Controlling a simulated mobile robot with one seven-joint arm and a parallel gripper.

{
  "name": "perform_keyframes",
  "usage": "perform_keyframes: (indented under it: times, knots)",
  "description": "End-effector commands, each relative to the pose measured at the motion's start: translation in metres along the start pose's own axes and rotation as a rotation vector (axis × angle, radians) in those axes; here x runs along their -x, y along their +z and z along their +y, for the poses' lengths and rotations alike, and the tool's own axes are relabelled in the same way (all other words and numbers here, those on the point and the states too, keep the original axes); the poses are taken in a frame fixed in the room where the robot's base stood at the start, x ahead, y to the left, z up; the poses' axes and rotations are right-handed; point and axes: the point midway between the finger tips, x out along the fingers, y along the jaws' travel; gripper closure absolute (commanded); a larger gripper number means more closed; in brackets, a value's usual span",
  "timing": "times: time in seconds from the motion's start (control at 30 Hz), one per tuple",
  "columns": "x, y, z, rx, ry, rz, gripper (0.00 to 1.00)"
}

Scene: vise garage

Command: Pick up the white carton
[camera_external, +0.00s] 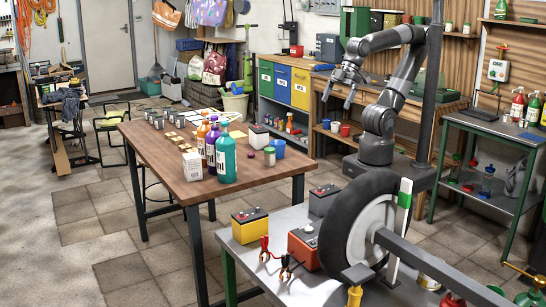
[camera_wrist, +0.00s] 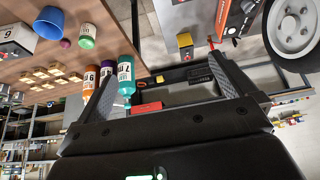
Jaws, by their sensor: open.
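A small white carton (camera_external: 192,164) stands upright on the near left part of the wooden table (camera_external: 160,150), just left of the bottles. A second white box with dark sides (camera_external: 258,137) stands farther back on the table. A white box with a dark number (camera_wrist: 12,49) shows at the left edge of the wrist view, beside the blue cup. I cannot make out the near carton in the wrist view. My gripper (camera_external: 338,98) is open and empty, high up to the right of the table and apart from both boxes. Its spread fingers (camera_wrist: 164,66) also show in the wrist view.
Orange, purple and teal bottles (camera_external: 227,154) stand close beside the carton. A blue cup (camera_external: 278,148), cans and wooden blocks share the table. A grey bench with a wheel (camera_external: 350,232), yellow battery (camera_external: 250,225) and red charger stands in front.

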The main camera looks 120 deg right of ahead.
Motion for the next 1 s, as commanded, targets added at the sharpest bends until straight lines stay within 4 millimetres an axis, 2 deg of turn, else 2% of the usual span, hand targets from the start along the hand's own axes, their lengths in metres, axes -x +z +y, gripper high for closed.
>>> perform_keyframes:
  times: [0.1, 0.33, 0.53, 0.63, 0.77, 1.0]
  knots:
    - [0.000, 0.002, 0.000, 0.000, 0.000, 0.000, 0.02]
    - [0.000, 0.001, 0.000, 0.000, 0.000, 0.000, 0.18]
    - [0.000, 0.000, 0.000, 0.000, 0.000, 0.000, 0.18]
    - [0.001, -0.006, 0.001, 0.000, 0.004, -0.005, 0.18]
    - [0.004, -0.032, 0.005, 0.000, 0.019, -0.029, 0.18]
    - [-0.001, -0.110, 0.022, 0.001, 0.058, -0.099, 0.18]
